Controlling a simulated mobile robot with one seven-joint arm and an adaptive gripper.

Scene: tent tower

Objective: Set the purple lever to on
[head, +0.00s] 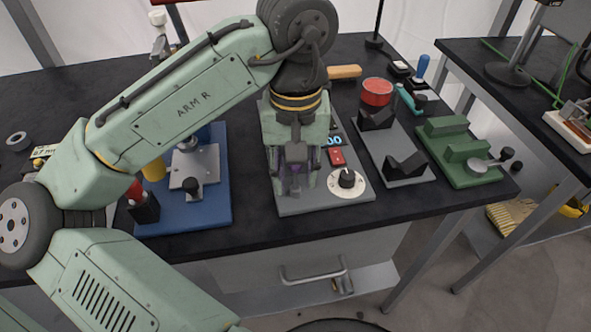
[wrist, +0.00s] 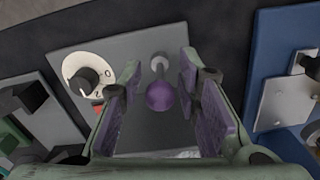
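The purple lever has a round purple knob (wrist: 161,97) on a short grey stem (wrist: 159,63) in the wrist view. It stands on a grey panel (head: 352,192), which also shows in the wrist view (wrist: 85,45). My gripper (wrist: 160,82) is open, with one purple-padded finger on each side of the knob and a visible gap on both sides. In the head view my gripper (head: 297,185) points down over the left part of the panel and hides the lever. I cannot tell how deep the knob sits between the fingers.
A black knob on a white dial (head: 347,182) and a red switch (head: 336,157) are right of my gripper on the panel. A blue board (head: 212,210) lies to the left. Grey and green boards (head: 455,150) with blocks lie to the right. Bare black table separates the boards.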

